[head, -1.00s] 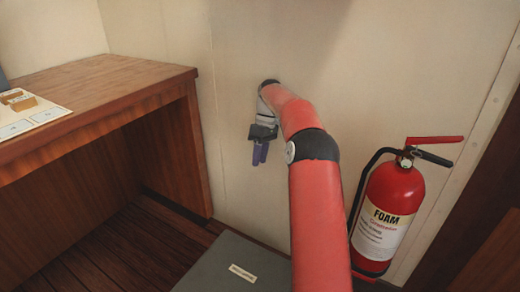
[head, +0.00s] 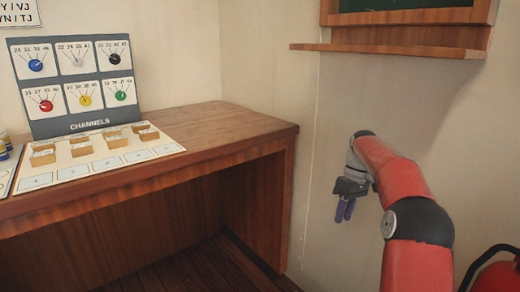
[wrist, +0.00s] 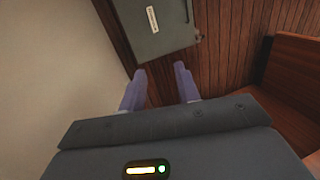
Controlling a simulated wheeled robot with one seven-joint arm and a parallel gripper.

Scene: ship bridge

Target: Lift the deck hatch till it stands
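The deck hatch (wrist: 172,38) is a grey panel with a small pale label. It shows at the top of the wrist view, lying on the dark plank deck and cut off by the frame's edge. It is out of the head view now. My gripper (wrist: 160,70) is above the deck, with its two purple fingers apart and nothing between them. Its fingertips appear just short of the hatch's near edge in the wrist view, clear of it. In the head view my gripper (head: 345,210) hangs fingers down by the pale wall.
A wooden desk (head: 235,125) stands at left, holding a grey channels panel (head: 75,122) and a board with several small wooden blocks. A wooden-framed ledge (head: 390,50) juts from the wall above my arm. Part of a red fire extinguisher (head: 498,278) shows at lower right.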

